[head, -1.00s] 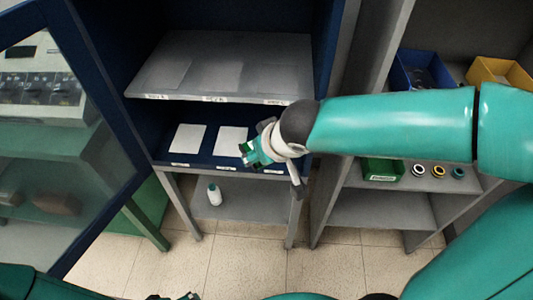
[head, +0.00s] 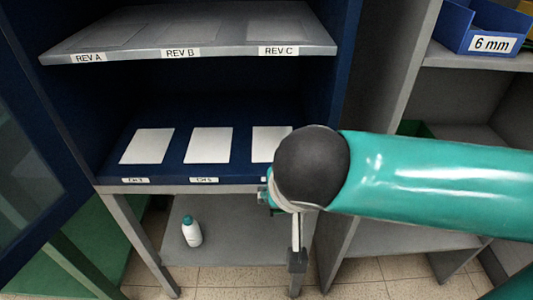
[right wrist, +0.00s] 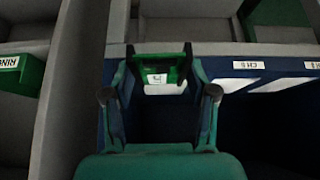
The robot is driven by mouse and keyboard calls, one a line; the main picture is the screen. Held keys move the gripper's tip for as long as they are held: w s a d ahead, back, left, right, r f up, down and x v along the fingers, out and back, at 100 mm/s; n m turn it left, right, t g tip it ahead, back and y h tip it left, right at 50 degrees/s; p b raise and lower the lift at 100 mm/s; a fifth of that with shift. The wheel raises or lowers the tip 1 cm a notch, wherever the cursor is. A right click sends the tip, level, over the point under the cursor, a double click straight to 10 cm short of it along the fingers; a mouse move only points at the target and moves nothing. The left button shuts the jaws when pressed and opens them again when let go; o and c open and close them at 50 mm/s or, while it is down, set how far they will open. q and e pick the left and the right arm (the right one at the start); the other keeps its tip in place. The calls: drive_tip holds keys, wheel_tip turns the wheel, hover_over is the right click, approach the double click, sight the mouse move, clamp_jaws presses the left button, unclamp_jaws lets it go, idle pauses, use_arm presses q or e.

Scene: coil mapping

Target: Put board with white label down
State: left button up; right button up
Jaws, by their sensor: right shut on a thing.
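The board (right wrist: 176,72) is green with a white label (right wrist: 157,79) and shows in the right wrist view. My right gripper (right wrist: 158,88) is shut on it, one finger at each side. In the head view my right gripper (head: 268,194) is at the front edge of the blue shelf (head: 178,158), by the right white pad (head: 268,145). My arm hides most of the gripper and board there, so I cannot tell whether the board touches the shelf. Two more white pads, the left one (head: 147,146) and the middle one (head: 208,145), are bare. My left gripper is out of view.
A grey shelf (head: 190,32) with labels REV A, REV B and REV C hangs above. A white bottle (head: 192,231) stands on the lower shelf. A blue 6 mm bin (head: 480,28) is at the upper right. The glass door (head: 35,160) is at the left.

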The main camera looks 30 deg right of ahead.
drive_tip(key=shift+w+d+f, duration=0.15)
drive_tip(key=shift+w+d, duration=0.1)
drive_tip(key=shift+w, duration=0.1)
drive_tip(key=b, duration=0.1)
approach(274, 143)
wheel_tip(274, 143, down, 4)
drive_tip(key=shift+w+a+r, duration=0.1)
drive_tip(key=w+d, duration=0.2)
drive_tip(key=w, duration=0.1)
drive_tip(key=shift+w, duration=0.1)
drive_tip(key=shift+f+b, duration=0.6)
drive_tip(key=shift+f, duration=0.1)
drive_tip(key=shift+a, duration=0.1)
drive_tip(key=shift+f, duration=0.2)
drive_tip(key=o, duration=1.1)
